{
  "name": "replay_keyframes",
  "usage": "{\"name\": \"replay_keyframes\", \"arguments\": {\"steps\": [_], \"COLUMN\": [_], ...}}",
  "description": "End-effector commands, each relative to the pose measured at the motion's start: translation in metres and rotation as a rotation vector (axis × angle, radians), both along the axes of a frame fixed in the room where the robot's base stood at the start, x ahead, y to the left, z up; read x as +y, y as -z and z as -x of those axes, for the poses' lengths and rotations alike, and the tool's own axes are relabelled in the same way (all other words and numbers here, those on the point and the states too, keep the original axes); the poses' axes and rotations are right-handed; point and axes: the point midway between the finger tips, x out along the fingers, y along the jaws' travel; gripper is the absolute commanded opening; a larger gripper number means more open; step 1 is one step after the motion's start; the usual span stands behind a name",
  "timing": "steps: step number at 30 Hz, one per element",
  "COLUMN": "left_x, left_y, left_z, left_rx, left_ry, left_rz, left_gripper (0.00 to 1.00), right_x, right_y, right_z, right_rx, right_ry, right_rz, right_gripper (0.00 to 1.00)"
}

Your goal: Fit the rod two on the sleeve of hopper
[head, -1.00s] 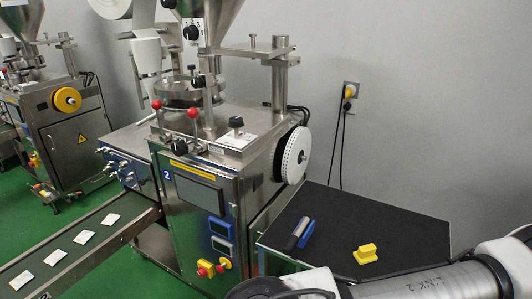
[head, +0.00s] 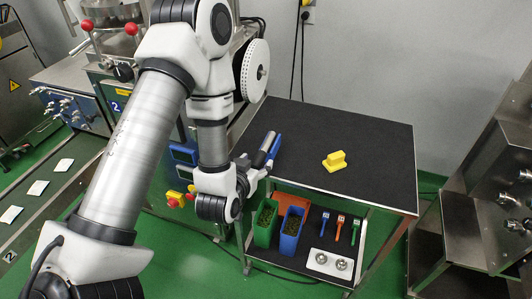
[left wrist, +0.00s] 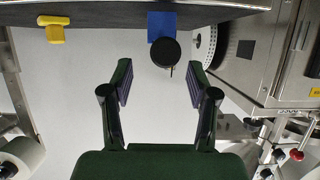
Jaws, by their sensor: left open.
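The rod's round black end (left wrist: 165,52) and the blue holder (left wrist: 158,22) also show in the left wrist view, which is upside down. My left gripper (head: 252,166) is beside the rod's near end, partly hidden by its own wrist. In the left wrist view the gripper (left wrist: 158,85) is open and empty, with the rod end beyond the fingertips, toward the right finger. The packing machine (head: 120,75) is partly behind my arm. My right gripper is not in view.
A yellow block (head: 335,161) stands on the black table (head: 370,145), right of the rod. A lower shelf holds green (head: 264,230) and blue (head: 290,238) bins and small tools. A white slotted wheel (head: 254,70) is behind the table's left end. A steel machine (head: 500,180) stands at right.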

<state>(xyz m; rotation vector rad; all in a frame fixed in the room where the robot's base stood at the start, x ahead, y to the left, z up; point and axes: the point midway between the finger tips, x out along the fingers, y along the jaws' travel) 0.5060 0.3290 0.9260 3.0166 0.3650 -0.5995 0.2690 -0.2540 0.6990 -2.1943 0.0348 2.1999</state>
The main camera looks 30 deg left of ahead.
Motion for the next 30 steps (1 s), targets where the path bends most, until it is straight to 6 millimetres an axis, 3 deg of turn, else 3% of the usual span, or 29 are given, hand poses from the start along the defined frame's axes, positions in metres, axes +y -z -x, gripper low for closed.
{"name": "replay_keyframes", "arguments": {"steps": [6,9,13,19,24,30], "left_x": [0.005,0.012,0.015,0.015,0.015,0.015], "left_y": [0.015,0.012,0.019,0.02,0.02,0.02], "left_z": [-0.013,-0.031,-0.044,-0.044,-0.044,-0.044], "left_rx": [-0.006,0.0,0.002,0.002,0.002,0.001], "left_ry": [-0.002,0.0,0.001,0.001,0.001,0.001], "left_rz": [0.002,-0.001,0.0,0.001,0.001,0.001], "left_gripper": [0.59,0.59,0.59,0.59,0.0,0.0], "right_x": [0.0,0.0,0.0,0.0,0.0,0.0], "right_y": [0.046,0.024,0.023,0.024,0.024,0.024], "right_z": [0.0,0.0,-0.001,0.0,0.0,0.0], "right_rx": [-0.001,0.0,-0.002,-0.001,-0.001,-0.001], "right_ry": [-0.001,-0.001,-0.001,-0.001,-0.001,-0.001], "right_rz": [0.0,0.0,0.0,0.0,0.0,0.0], "right_gripper": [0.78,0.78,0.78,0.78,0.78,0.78]}}
